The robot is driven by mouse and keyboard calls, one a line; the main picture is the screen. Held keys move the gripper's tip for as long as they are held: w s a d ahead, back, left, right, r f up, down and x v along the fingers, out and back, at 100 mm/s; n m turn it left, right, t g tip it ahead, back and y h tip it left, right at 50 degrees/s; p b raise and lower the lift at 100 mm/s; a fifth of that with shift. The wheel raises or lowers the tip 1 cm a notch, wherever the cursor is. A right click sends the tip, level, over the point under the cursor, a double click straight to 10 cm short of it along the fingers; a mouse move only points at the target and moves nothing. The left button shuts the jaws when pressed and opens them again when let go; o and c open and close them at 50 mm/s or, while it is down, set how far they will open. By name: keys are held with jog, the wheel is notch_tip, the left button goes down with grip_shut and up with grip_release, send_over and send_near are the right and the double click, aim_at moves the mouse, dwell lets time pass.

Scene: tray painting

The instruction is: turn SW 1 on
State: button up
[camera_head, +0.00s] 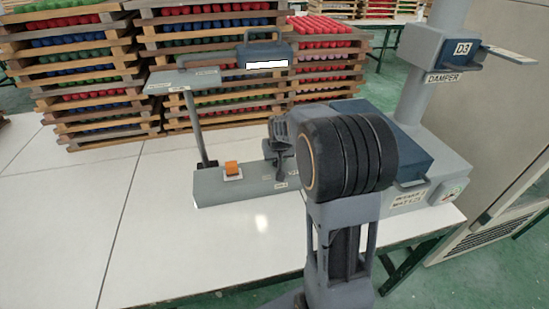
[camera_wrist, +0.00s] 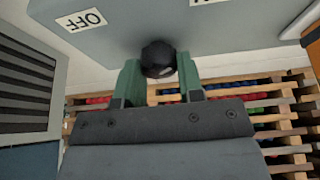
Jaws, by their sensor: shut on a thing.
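In the wrist view, my gripper (camera_wrist: 160,80) has its two green fingers on either side of a round black knob (camera_wrist: 158,57), shut on it. The knob is by a grey panel (camera_wrist: 125,22). An OFF label (camera_wrist: 80,20) is left of the knob, and another label (camera_wrist: 207,1), cut off by the top edge, is to the right. In the head view, my gripper (camera_head: 280,155) is by the grey base box (camera_head: 240,188) with small labels too small to read surely. My wrist hides part of that box, and I cannot make out the knob there.
An orange button (camera_head: 232,168) is on the box, left of my gripper. A post (camera_head: 195,125) carries a shelf. A blue unit (camera_head: 350,108) and a column with a DAMPER label (camera_head: 443,78) stand right. Stacked trays (camera_head: 80,75) are behind. The white table (camera_head: 70,215) is clear at left.

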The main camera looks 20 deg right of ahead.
jog(key=o, duration=0.9)
jog(key=shift+r, duration=0.1)
jog(key=p+v, duration=0.1)
jog(key=v, duration=1.2)
jog(key=shift+s+r, duration=0.2)
jog(key=shift+r, duration=0.1)
